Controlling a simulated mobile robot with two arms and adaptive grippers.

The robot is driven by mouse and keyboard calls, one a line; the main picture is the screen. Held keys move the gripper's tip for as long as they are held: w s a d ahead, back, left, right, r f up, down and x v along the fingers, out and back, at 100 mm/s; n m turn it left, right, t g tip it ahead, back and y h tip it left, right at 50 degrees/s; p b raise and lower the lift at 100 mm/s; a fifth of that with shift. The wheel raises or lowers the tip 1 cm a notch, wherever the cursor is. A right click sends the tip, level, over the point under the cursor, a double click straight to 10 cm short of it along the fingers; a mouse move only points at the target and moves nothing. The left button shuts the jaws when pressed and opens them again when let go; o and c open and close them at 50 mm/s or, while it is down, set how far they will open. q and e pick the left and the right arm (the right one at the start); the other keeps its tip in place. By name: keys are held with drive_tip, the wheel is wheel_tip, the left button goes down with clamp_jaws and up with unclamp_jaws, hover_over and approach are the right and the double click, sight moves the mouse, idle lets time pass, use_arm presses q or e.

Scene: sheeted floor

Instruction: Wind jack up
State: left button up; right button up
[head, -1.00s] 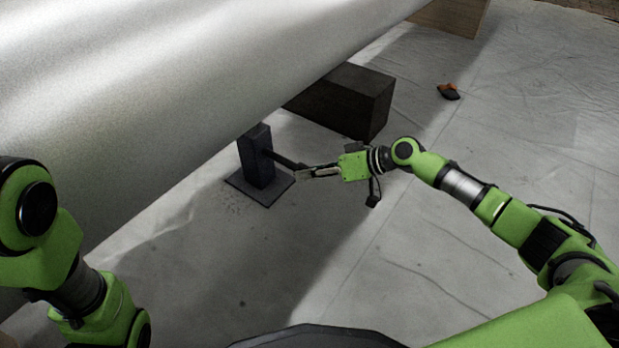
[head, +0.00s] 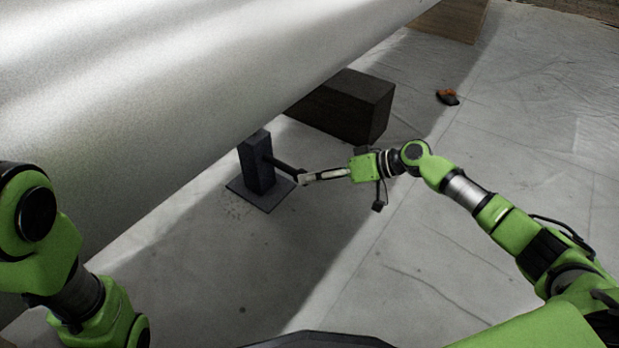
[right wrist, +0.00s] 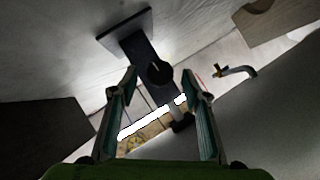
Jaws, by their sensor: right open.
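The jack (head: 258,168) is a dark upright post on a flat square base plate, standing on the floor beside and partly under the big pale cylinder. A dark handle (head: 284,166) sticks out from its right side. My right gripper (head: 304,179) is open, with its fingertips by the handle's outer end. In the right wrist view the jack (right wrist: 137,46) lies beyond the two spread fingers of my right gripper (right wrist: 165,82), with the round end of the handle (right wrist: 159,74) between them. I cannot tell whether a finger touches it. Of my left arm only links show at the left; its gripper is out of view.
The large pale cylinder (head: 190,75) fills the upper left above the jack. A dark block (head: 345,108) stands under it behind my right gripper, and a lighter block (head: 452,18) farther back. A small orange and black object (head: 447,97) lies on the floor. The sheeted floor in front is clear.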

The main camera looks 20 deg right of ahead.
drive_tip(key=p+v, duration=0.1)
drive_tip(key=v, duration=0.5)
drive_tip(key=shift+d+p, duration=0.25)
drive_tip(key=shift+p, duration=0.05)
drive_tip(key=shift+s, duration=0.2)
